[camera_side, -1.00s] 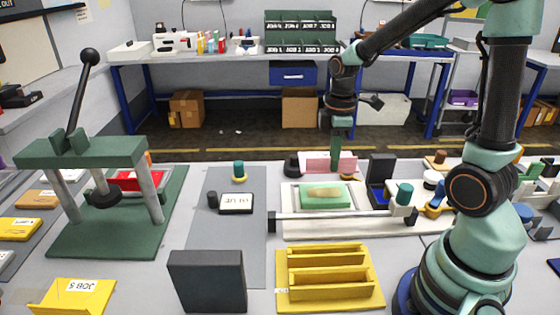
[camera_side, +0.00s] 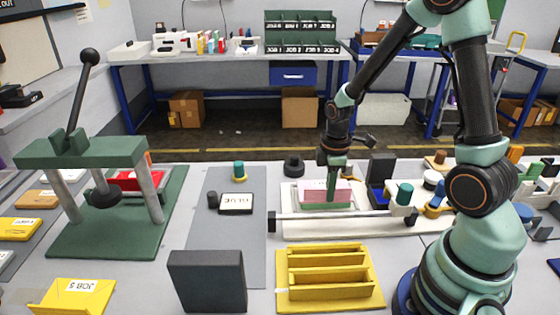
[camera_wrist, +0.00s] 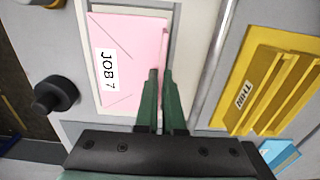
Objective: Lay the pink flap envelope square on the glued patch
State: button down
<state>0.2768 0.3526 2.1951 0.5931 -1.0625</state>
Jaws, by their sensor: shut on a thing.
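The pink flap envelope (camera_side: 313,194) is over the green pad (camera_side: 312,208) on the white bed at the right centre of the side view, hiding the tan glued patch. A strip of the pad's near edge shows below it. Whether the envelope touches the pad I cannot tell. In the wrist view the envelope (camera_wrist: 130,55) shows its "JOB 7" label and looks roughly lined up with the pale frame around it. My gripper (camera_side: 331,196), also in the wrist view (camera_wrist: 160,76), points down and is shut on the envelope's upright pink flap at one edge.
A yellow slotted rack (camera_side: 376,296) stands nearer. A black knob (camera_side: 293,166) is behind the bed, and a dark box (camera_side: 381,168) stands to its right. A green lever press (camera_side: 90,152) is far left.

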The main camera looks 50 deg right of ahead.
jog(key=shift+f, duration=0.1)
jog(key=c, duration=1)
grip_release()
jog(key=shift+c, duration=0.2)
notch_tip(320, 180, up, 12)
jog(key=s+a+r+m+t, duration=0.4)
jog(key=a+r+m+t, duration=0.1)
jog(key=a+r+m, duration=0.3)
jog(key=shift+s+a+r+m+t, duration=0.15)
jog(key=shift+a+r+m+t, duration=0.15)
jog(key=shift+a+m, duration=0.3)
